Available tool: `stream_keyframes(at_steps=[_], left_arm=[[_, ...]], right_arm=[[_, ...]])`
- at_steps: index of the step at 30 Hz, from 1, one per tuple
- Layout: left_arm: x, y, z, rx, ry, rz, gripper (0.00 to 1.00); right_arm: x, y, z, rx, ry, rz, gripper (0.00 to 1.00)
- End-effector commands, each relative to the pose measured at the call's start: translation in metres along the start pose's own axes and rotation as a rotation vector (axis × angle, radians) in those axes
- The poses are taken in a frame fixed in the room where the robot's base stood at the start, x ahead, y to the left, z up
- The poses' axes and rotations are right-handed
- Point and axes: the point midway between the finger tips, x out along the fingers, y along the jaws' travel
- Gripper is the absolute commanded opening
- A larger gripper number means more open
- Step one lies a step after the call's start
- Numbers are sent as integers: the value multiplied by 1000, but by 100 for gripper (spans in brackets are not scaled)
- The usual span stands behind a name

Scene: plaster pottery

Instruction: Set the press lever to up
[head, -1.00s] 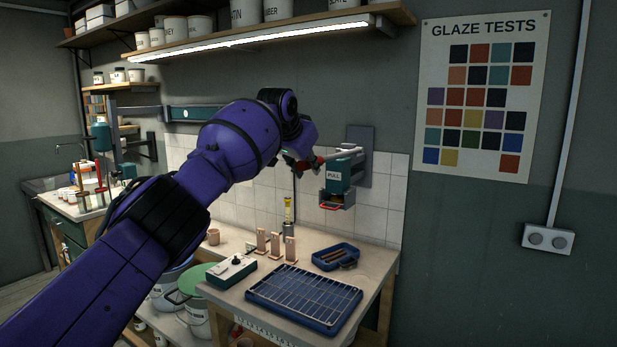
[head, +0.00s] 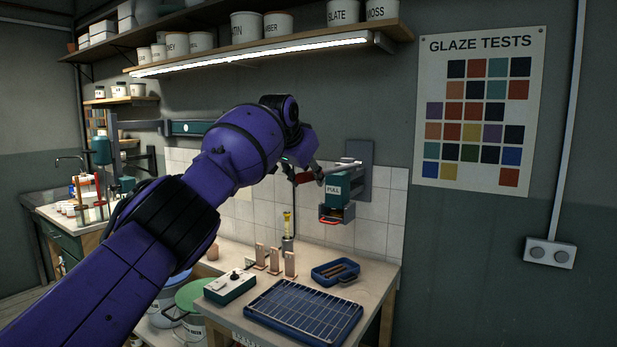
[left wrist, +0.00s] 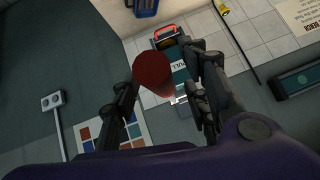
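The press (head: 337,192) is a teal unit marked PULL, fixed to a grey plate on the tiled wall. Its lever (head: 346,166) sticks out toward the left of the picture and ends in a red grip (head: 305,177). My left gripper (head: 298,170) is at that grip, partly hidden by its own wrist. In the left wrist view the red grip (left wrist: 152,75) lies between the spread fingers of my left gripper (left wrist: 163,82). It is close to the left finger, with a gap on the right; contact is unclear. My right gripper is not in view.
Below the press, the bench holds a blue wire rack (head: 303,312), a small blue tray (head: 335,272), a control box (head: 230,286) and wooden stands (head: 275,260). A lit shelf (head: 250,55) with jars hangs above my arm. A glaze chart (head: 480,105) is on the right wall.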

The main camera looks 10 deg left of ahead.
Motion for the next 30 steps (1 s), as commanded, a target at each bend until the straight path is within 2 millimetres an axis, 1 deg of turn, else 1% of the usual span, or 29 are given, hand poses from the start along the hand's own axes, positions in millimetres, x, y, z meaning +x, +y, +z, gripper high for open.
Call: stream_keyframes(at_steps=[6, 11, 14, 17, 21, 24, 27, 30], left_arm=[[0, 0, 1, -1, -3, 0, 42], [-10, -1, 2, 0, -2, 0, 42], [-22, -1, 2, 2, -1, -2, 42], [-41, -1, 1, 1, 1, -1, 42], [-73, -1, 0, 1, 2, -2, 42], [-92, 0, 0, 0, 0, -1, 42], [-106, 0, 1, 0, 0, -1, 42], [-114, 0, 1, 0, -1, 0, 42]], right_arm=[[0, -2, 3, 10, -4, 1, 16], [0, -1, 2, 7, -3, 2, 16], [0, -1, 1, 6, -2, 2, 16], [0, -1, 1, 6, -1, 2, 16], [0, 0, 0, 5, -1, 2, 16], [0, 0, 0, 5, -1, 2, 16], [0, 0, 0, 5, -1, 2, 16], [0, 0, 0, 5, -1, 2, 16]])
